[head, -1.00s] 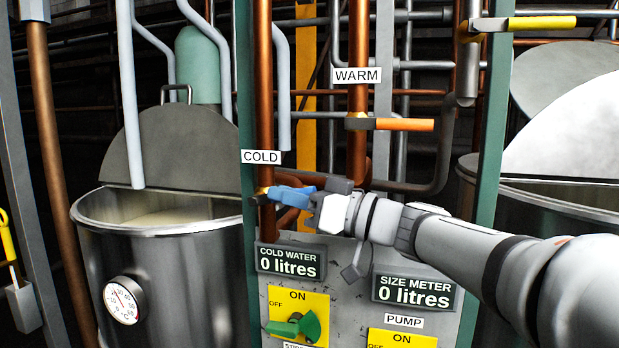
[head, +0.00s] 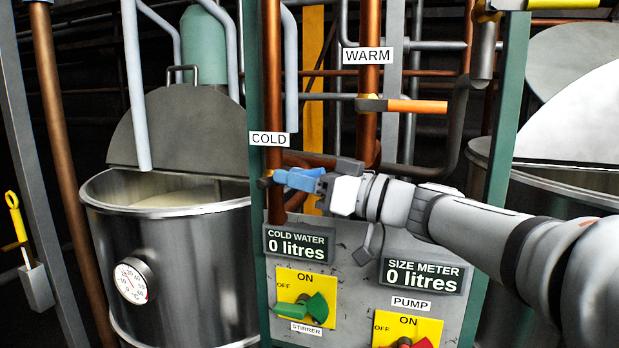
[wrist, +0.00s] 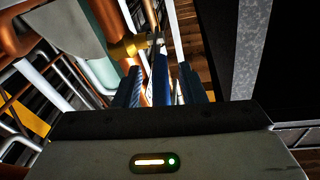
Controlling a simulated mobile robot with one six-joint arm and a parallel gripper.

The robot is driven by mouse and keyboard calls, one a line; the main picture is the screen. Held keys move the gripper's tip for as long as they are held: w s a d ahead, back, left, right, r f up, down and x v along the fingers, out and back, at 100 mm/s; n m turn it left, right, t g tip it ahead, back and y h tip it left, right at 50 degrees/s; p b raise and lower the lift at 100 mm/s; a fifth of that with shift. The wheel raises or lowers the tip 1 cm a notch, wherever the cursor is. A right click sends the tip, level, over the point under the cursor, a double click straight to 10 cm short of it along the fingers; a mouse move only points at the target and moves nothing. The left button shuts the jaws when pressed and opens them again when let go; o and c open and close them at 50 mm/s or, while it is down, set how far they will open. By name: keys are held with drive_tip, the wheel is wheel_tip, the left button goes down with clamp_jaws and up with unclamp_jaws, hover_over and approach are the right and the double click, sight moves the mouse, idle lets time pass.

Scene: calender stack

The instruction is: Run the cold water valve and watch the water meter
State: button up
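The cold water valve has a blue handle (head: 298,179) lying crosswise to the copper pipe (head: 273,80), under the COLD label (head: 269,139). My gripper (head: 322,183) reaches the handle from the right. In the wrist view the handle (wrist: 160,75) runs between my two fingers (wrist: 160,88), with a narrow gap seen on each side, so the gripper looks open around it. The valve's brass body (wrist: 128,47) shows beyond the fingertips. The COLD WATER meter (head: 299,244) below the valve reads 0 litres.
A size meter (head: 423,275), also at 0 litres, the stirrer switch (head: 306,298) and the pump switch (head: 408,330) sit below my arm. The WARM valve's orange handle (head: 416,107) is above. A steel vat (head: 185,260) stands left.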

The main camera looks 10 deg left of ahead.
drive_tip(key=r+b+v, duration=0.1)
drive_tip(key=b+v, duration=0.1)
drive_tip(key=v, duration=0.5)
drive_tip(key=shift+d+f, duration=0.3)
drive_tip(key=shift+f, duration=0.2)
drive_tip(key=shift+s, duration=0.1)
drive_tip(key=shift+c, duration=0.3)
